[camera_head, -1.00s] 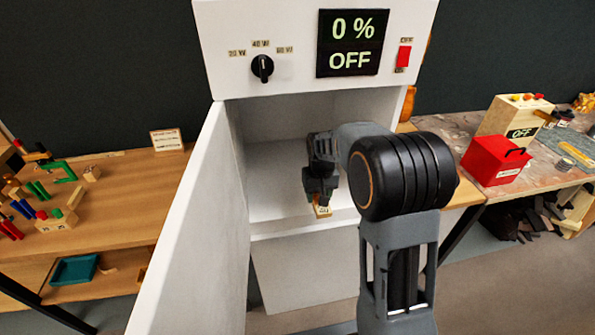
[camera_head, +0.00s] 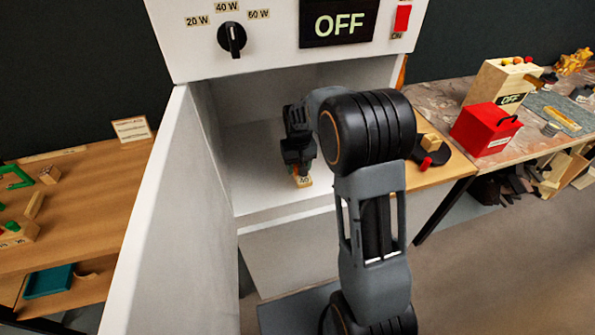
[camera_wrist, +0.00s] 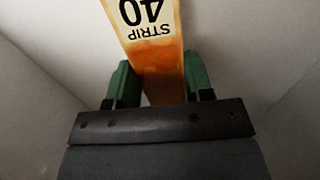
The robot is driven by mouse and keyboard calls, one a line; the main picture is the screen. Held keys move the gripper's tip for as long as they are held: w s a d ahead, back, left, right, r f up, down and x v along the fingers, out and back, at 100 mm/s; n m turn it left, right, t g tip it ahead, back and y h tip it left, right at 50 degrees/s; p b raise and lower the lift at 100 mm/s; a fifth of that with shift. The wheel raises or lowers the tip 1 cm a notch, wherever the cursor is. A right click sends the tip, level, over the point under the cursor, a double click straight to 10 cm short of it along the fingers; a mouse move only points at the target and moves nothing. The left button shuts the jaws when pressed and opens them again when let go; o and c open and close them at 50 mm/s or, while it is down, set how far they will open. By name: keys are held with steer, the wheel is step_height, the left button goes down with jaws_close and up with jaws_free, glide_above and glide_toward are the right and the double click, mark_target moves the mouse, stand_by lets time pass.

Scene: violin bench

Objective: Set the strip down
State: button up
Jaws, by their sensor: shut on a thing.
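The strip (camera_wrist: 157,65) is an orange-brown wooden piece with a white label reading "STRIP 40". In the wrist view it lies between the two green finger pads of my gripper (camera_wrist: 160,88), which is shut on it. In the head view my gripper (camera_head: 300,172) is inside the white cabinet (camera_head: 262,215), low over its floor, with the labelled end of the strip (camera_head: 303,182) showing below the fingers. I cannot tell whether the strip touches the floor.
The cabinet's open door (camera_head: 160,215) stands at the left. Its panel has a black knob (camera_head: 232,39), a display (camera_head: 338,24) reading OFF and a red switch (camera_head: 402,18). A wooden bench (camera_head: 75,215) is at left; a red box (camera_head: 485,128) sits on the right bench.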

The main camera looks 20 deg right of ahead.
steer(key=shift+f, duration=1.35)
steer(key=shift+f, duration=0.2)
steer(key=o, duration=1)
steer(key=shift+c, duration=0.2)
steer(key=shift+r, duration=0.1)
step_height(320, 180, up, 7)
steer(key=shift+f, duration=0.1)
steer(key=s+r+t, duration=0.1)
steer(key=s+r, duration=0.2)
steer(key=s, duration=0.7)
steer(key=s+a+r+t, duration=0.1)
steer(key=s+r+t, duration=0.1)
steer(key=s, duration=0.8)
steer(key=shift+v, duration=0.85)
